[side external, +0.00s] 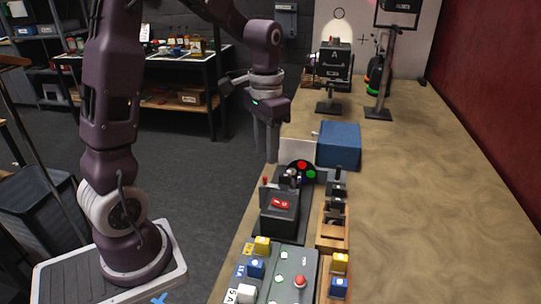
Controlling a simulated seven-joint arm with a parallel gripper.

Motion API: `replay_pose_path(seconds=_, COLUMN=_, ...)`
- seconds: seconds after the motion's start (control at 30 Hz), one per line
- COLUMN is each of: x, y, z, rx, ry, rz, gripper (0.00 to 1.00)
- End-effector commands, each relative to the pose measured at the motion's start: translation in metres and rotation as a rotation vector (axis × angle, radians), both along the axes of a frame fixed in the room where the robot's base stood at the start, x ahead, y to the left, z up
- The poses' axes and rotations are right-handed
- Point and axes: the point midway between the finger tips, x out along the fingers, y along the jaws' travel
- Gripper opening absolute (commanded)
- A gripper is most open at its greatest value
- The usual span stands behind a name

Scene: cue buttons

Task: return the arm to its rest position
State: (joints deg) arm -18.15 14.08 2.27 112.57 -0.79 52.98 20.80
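My gripper (268,158) hangs from my purple arm, fingers pointing down, near the table's left edge. It is above and slightly left of the black box with a red switch (281,204). The fingers look close together, but from this angle I cannot tell whether they are open or shut. No object shows between them. The arm is raised and bent over from its base at the lower left.
A panel with a red and a green button (302,166) and a blue box (339,146) stand near the gripper. A grey console with a red button (299,283) and coloured blocks is in front. Black devices (334,64) stand behind. The table's right side (440,200) is clear.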

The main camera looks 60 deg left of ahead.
Motion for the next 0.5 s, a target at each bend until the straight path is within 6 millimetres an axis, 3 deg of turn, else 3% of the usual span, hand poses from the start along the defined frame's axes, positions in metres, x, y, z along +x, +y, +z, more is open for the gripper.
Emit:
replay_pose_path(seconds=0.13, x=-0.032, y=-0.037, z=0.044, rx=0.025, ry=-0.118, rz=-0.008, gripper=0.33)
replay_pose_path(seconds=0.23, x=-0.078, y=-0.071, z=0.073, rx=0.034, ry=-0.242, rz=-0.009, gripper=0.33)
replay_pose_path(seconds=0.4, x=-0.145, y=-0.104, z=0.084, rx=0.016, ry=-0.413, rz=-0.007, gripper=0.33)
replay_pose_path(seconds=0.5, x=-0.165, y=-0.111, z=0.081, rx=0.003, ry=-0.466, rz=-0.002, gripper=0.33)
